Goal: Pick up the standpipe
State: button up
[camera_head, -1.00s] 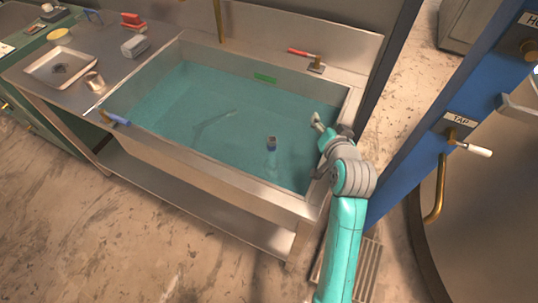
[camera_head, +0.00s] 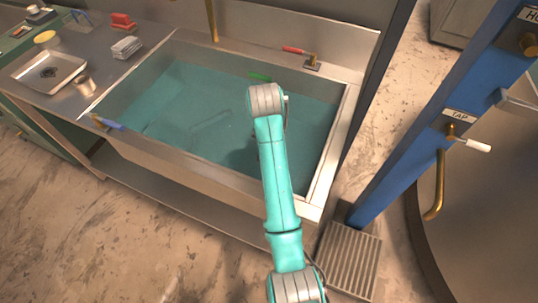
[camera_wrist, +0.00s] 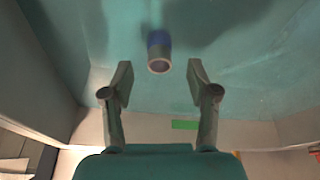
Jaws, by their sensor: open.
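The standpipe (camera_wrist: 159,55) shows in the wrist view as a short tube with a pale metal rim and a blue band, its open end facing my camera. It stands in the water-filled basin (camera_head: 150,150). My gripper (camera_wrist: 159,80) is open and empty, its two fingers apart on the left and right. The pipe's end appears between and slightly beyond the fingertips, touching neither as far as I can see. In the head view my arm covers the standpipe and my gripper. The lower part of the pipe is hidden or unclear.
The basin's metal walls surround the work area. A green piece (camera_head: 260,77) sits at the back wall, and a red-handled tap lever (camera_head: 303,54) on the back rim. A blue-handled item (camera_head: 108,124) lies at the left front rim. A tray (camera_head: 50,72) and cup (camera_head: 84,86) stand left.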

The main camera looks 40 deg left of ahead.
jog(key=x, duration=0.7)
jog(key=shift+w+a, duration=0.15)
jog(key=shift+w, duration=0.1)
grip_shut()
